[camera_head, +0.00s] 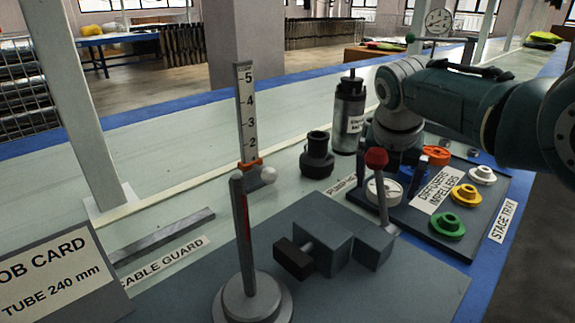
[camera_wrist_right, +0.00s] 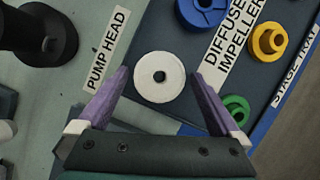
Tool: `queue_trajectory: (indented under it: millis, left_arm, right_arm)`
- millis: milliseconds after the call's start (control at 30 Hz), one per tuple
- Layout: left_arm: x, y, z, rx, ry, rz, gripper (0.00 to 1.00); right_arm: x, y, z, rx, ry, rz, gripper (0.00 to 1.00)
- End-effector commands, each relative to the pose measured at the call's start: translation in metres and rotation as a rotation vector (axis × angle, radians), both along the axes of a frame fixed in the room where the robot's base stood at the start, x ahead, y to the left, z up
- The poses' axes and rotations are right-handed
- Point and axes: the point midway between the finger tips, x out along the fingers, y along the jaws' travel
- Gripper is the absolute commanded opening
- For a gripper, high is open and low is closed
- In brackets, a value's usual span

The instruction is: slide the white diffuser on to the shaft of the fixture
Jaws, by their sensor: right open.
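The white diffuser (camera_head: 374,188) is a flat round disc with a centre hole. It lies at the left side of the stage tray, partly hidden by my right gripper in the head view. My right gripper (camera_head: 402,184) is open above it. In the right wrist view the diffuser (camera_wrist_right: 146,86) shows whole, between and slightly ahead of the spread purple fingers (camera_wrist_right: 160,80), with nothing gripped. The fixture's shaft (camera_head: 241,235) is an upright grey rod with a red stripe on a round base (camera_head: 228,304). It looks bare. My left gripper is out of view.
The tray (camera_head: 492,190) also holds orange (camera_head: 435,152), yellow (camera_head: 466,193) and green (camera_head: 447,224) rings. A red-knobbed lever (camera_head: 376,158) and grey blocks (camera_head: 322,244) stand between shaft and diffuser.

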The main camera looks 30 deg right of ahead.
Motion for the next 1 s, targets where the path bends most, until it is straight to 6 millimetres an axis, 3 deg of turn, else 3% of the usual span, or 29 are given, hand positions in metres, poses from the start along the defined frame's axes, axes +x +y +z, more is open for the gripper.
queue_trajectory:
  millis: [300,1000]
  left_arm:
    - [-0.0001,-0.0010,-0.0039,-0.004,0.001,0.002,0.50]
    - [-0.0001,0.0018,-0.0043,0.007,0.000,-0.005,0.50]
  right_arm:
    - [0.0013,-0.0017,-0.0032,-0.001,0.000,0.001,0.99]
    - [0.0011,-0.0014,-0.0035,0.000,0.000,0.000,0.24]
